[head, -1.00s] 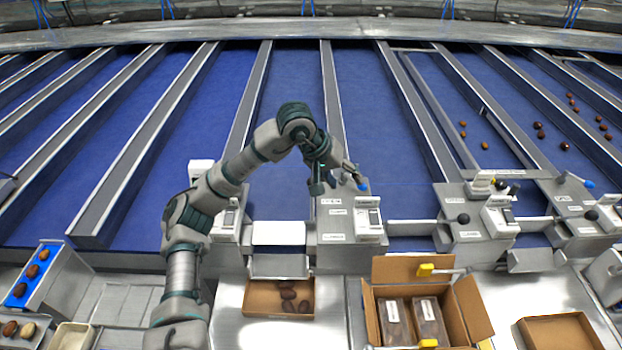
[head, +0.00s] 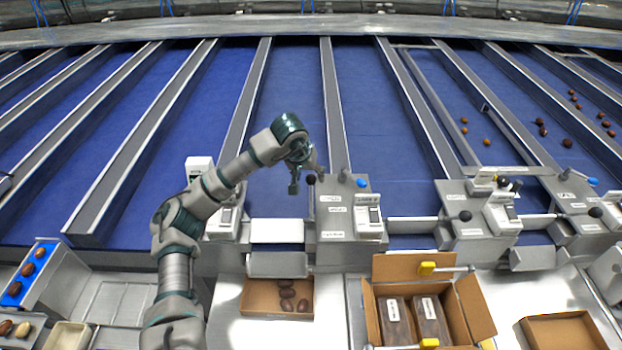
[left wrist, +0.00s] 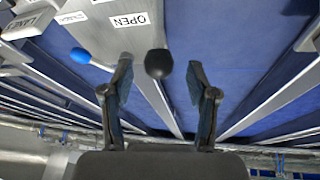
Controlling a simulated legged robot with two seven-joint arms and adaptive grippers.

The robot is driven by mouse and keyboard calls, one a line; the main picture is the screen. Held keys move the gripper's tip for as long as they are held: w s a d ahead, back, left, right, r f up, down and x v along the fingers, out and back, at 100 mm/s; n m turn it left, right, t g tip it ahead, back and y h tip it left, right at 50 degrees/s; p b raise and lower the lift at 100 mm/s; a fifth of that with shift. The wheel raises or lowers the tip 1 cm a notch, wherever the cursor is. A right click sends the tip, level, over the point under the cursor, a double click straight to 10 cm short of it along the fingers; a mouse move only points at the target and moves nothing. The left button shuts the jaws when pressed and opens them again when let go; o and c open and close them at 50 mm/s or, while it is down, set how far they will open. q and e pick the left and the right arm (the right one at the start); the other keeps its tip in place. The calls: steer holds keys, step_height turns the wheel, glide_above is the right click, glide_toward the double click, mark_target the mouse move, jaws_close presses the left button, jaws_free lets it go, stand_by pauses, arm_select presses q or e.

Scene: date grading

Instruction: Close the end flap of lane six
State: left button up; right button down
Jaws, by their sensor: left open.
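My left gripper (head: 294,186) is open and empty over the end of a blue lane, just left of a grey control box (head: 333,220). A lever with a black ball knob (head: 311,180) stands at the box's left side. In the left wrist view the black knob (left wrist: 158,64) lies between the open fingers (left wrist: 158,88) in the picture; contact cannot be told. An OPEN label (left wrist: 130,20) shows beyond it. The lane number is too small to read surely. A pale plate (head: 277,231) crosses the lane's end, which I take as the flap. My right gripper is out of view.
A blue-knobbed lever (head: 362,183) stands on the same box, right of the black one. Below the lane end are a metal chute (head: 277,264) and a cardboard tray (head: 260,302) with several dates. An open carton (head: 470,305) with packs stands to the right.

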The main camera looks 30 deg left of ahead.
arm_select(q)
steer(key=shift+x, duration=1.5)
jaws_close()
